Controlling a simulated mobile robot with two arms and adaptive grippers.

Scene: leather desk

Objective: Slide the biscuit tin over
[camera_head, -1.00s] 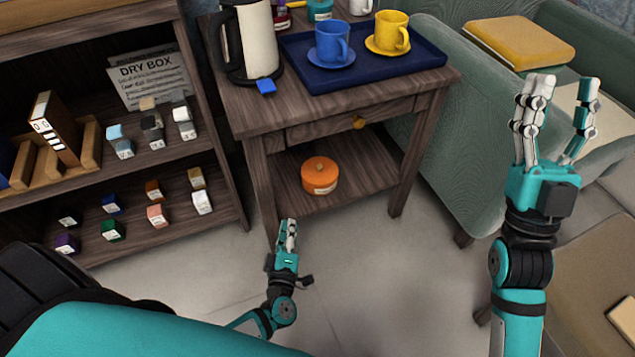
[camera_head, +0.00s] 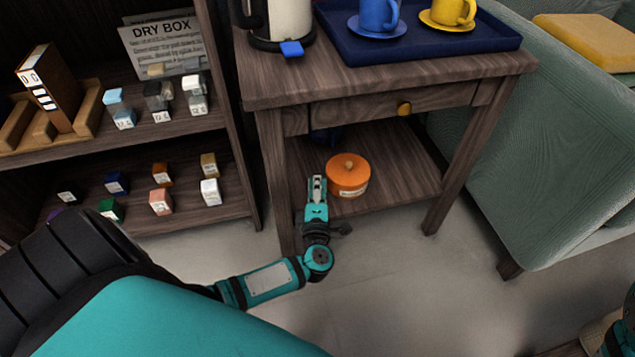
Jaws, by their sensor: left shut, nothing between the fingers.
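The biscuit tin, a round orange tin (camera_head: 348,177) with a small knob on its lid and a pale label, sits upright on the lower shelf (camera_head: 395,165) of the side table. My left gripper (camera_head: 317,182) is shut and empty. Its fingers point away from me, just left of the tin at the shelf's front left. The gap to the tin is very small, and I cannot tell whether they touch. My right gripper is out of view; only a piece of my right arm shows at the bottom right edge.
The table's front left leg (camera_head: 275,190) stands close left of my left gripper. A blue tray (camera_head: 420,45) with cups and a kettle (camera_head: 283,22) are on top. The shelf right of the tin is clear.

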